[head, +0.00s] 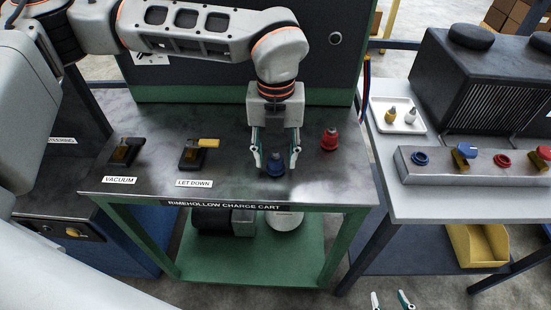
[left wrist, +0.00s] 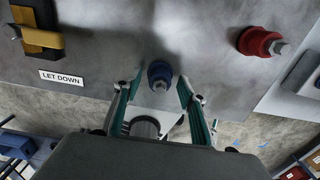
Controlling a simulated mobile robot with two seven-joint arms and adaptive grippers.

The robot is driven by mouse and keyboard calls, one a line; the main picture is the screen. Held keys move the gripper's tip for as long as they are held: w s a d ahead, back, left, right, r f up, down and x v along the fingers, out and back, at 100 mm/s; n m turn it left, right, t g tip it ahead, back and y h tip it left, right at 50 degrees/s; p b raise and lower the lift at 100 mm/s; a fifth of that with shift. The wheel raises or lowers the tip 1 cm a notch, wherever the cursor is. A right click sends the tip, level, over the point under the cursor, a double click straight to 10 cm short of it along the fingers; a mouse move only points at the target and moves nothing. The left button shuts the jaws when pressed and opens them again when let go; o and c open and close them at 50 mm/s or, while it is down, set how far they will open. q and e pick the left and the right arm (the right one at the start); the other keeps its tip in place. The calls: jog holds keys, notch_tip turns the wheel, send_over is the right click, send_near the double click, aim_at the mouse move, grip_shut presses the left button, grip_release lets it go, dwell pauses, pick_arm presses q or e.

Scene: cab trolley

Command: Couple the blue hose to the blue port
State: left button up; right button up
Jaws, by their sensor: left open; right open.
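A blue hose fitting (head: 275,167) with a metal tip stands on the cart top near its front edge. It also shows in the left wrist view (left wrist: 159,72). My left gripper (head: 277,158) is open and points down, its fingers on either side of the blue fitting in the head view. In the left wrist view the fitting is centred at the fingertips, and I see no finger closed on it. The blue port (head: 421,158) is a ring on the grey rail of the right-hand bench. My right gripper (head: 390,301) is open and empty at the bottom edge.
A red fitting (head: 329,140) stands right of the blue one. Black-and-yellow levers (head: 196,153) are at the left. The rail also has a blue-handled valve (head: 466,151) and a red port (head: 502,161). A white tray (head: 397,126) holds two small fittings behind the rail.

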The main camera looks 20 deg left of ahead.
aim_at(276, 152)
jog(key=shift+s+f, duration=0.1)
jog(key=shift+s, duration=0.05)
pick_arm(q)
jog(key=shift+c, duration=1.4)
grip_shut()
pick_arm(e)
jog(key=shift+s, duration=0.15)
pick_arm(q)
jog(key=shift+r, duration=0.15)
jog(key=shift+r+p, duration=0.65)
jog(key=shift+r, duration=0.3)
jog(key=shift+r+p, duration=0.7)
jog(key=shift+r, duration=0.45)
jog(key=shift+r+p, duration=0.4)
jog(key=shift+r, duration=0.35)
pick_arm(e)
notch_tip(276, 152, up, 6)
jog(key=w, duration=0.2)
jog(key=shift+w+f+t, duration=0.25)
jog(key=shift+t, duration=0.05)
